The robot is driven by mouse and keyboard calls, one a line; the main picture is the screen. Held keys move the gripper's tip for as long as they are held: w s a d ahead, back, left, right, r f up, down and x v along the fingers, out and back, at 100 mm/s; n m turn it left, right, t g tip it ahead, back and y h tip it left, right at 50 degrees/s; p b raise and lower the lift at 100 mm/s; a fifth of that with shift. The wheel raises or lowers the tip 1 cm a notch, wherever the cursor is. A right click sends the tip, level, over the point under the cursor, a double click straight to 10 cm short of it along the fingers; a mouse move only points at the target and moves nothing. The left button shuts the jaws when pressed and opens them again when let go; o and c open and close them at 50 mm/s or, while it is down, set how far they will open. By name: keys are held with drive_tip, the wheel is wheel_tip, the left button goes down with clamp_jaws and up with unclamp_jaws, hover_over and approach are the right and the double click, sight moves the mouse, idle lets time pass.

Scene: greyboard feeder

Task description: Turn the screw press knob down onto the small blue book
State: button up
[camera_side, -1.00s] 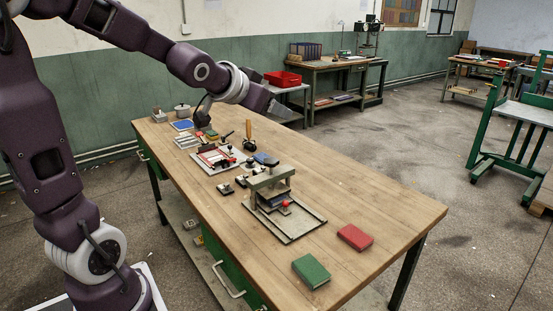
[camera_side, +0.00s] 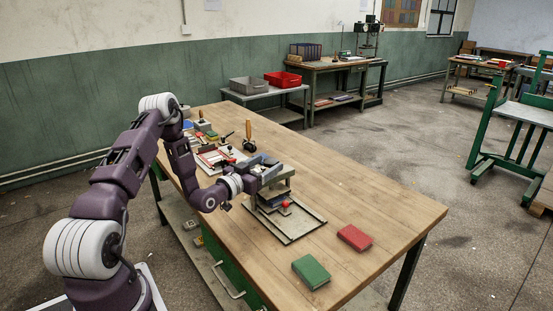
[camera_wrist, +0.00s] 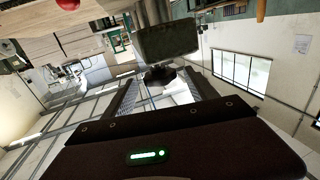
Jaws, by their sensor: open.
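The screw press (camera_side: 274,184) stands on the wooden bench, its grey frame on a flat base plate. A small blue book (camera_side: 273,200) lies inside the press, partly hidden by the frame. My gripper (camera_side: 270,164) is at the top of the press, level with the knob, and covers most of it in the side view. In the wrist view, the dark knob (camera_wrist: 160,76) shows at the far end of my open gripper (camera_wrist: 161,84), between the fingertips, against the press's dark crossbar (camera_wrist: 166,40). I cannot tell whether the fingers touch the knob.
A red ball (camera_side: 286,204) sits at the front of the press. A green book (camera_side: 311,271) and a red book (camera_side: 355,237) lie on the bench to its right. A wooden-handled tool (camera_side: 249,132) stands behind the press.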

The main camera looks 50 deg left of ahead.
drive_tip(key=x, duration=0.5)
drive_tip(key=shift+w+a+r, duration=0.1)
drive_tip(key=shift+w, duration=0.25)
drive_tip(key=c, duration=1.4)
drive_tip(key=shift+h, duration=0.3)
